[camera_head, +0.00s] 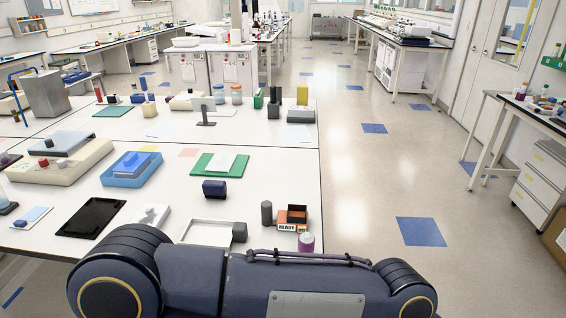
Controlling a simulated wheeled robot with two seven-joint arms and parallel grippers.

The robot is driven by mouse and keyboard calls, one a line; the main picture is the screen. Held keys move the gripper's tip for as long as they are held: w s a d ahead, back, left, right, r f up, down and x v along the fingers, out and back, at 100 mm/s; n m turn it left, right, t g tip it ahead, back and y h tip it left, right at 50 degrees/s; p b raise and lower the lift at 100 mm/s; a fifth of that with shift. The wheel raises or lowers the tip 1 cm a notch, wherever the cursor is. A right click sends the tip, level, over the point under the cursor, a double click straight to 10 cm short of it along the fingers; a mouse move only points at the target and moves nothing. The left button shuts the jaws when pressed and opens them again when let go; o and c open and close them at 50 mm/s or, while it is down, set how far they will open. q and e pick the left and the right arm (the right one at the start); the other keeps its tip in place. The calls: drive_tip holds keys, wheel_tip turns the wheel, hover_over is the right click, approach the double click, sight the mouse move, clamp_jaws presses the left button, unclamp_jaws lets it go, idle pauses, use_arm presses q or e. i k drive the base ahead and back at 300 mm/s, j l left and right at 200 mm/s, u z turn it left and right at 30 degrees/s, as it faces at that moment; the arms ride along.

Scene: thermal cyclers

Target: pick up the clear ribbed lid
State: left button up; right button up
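I cannot single out the clear ribbed lid with certainty; any ribs are too small to tell. A pale, flat piece (219,164) lies on a green mat (239,171) near the middle of the near white bench. A shallow pale tray or frame (196,223) lies closer to me, partly hidden behind my own dark blue arm, which crosses the bottom of the view. A small white item (154,214) lies left of it. Neither of my grippers can be made out, so I cannot see whether they are open or shut.
The near bench also holds a blue box (133,168), a beige device (60,168), a black tray (91,217), a dark blue block (214,189), a dark cylinder (266,213), an orange "READY" box (291,217) and a purple-topped jar (306,242). Open floor lies to the right.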

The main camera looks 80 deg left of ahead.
sight(223, 161)
drive_tip(key=i+u, duration=0.4)
drive_tip(key=i, duration=0.15)
drive_tip(key=i+l+u, duration=0.2)
drive_tip(key=i+u, duration=0.25)
drive_tip(key=i+j+u, duration=0.15)
drive_tip(key=u, duration=0.3)
drive_tip(key=i+u, duration=0.6)
drive_tip(key=u, duration=0.3)
drive_tip(key=i+l+u, duration=0.1)
drive_tip(key=i+u, duration=0.2)
drive_tip(key=u, duration=0.15)
drive_tip(key=i+l+u, duration=0.15)
drive_tip(key=u, duration=0.3)
drive_tip(key=i+l+u, duration=0.25)
drive_tip(key=u, duration=0.2)
drive_tip(key=i+u, duration=0.15)
drive_tip(key=u, duration=0.3)
drive_tip(key=i+u, duration=0.2)
drive_tip(key=u, duration=0.25)
drive_tip(key=i+u, duration=0.2)
drive_tip(key=u, duration=0.25)
drive_tip(key=i+l+u, duration=0.1)
drive_tip(key=u, duration=0.35)
drive_tip(key=i+l+u, duration=0.2)
drive_tip(key=u, duration=0.25)
drive_tip(key=i+l+u, duration=0.1)
drive_tip(key=u, duration=0.35)
drive_tip(key=l, duration=0.1)
